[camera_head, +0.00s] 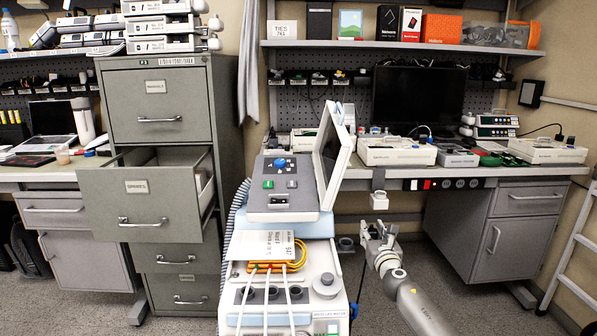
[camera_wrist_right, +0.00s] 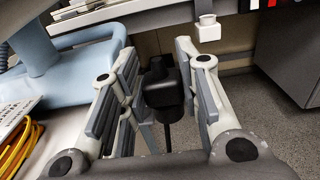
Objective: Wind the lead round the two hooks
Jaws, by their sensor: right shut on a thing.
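My right gripper (camera_head: 378,234) is beside the right side of a grey and white machine (camera_head: 270,312). In the right wrist view, the fingers of this gripper (camera_wrist_right: 166,92) are on both sides of a black plug-like block (camera_wrist_right: 163,88), shut on it. A thin dark cord or stem runs down from the block; its far end is hidden. A coiled orange-yellow lead (camera_head: 297,262) lies on the machine under a white card (camera_head: 262,244); it also shows in the right wrist view (camera_wrist_right: 17,147). I cannot make out the two hooks for certain. My left gripper is not in view.
A blue-grey console with a tilted screen (camera_head: 328,150) stands on the machine. A white block (camera_head: 379,200) hangs below the bench edge above my right gripper. An open drawer (camera_head: 150,208) juts from the cabinet at left. The floor right of the machine is partly clear.

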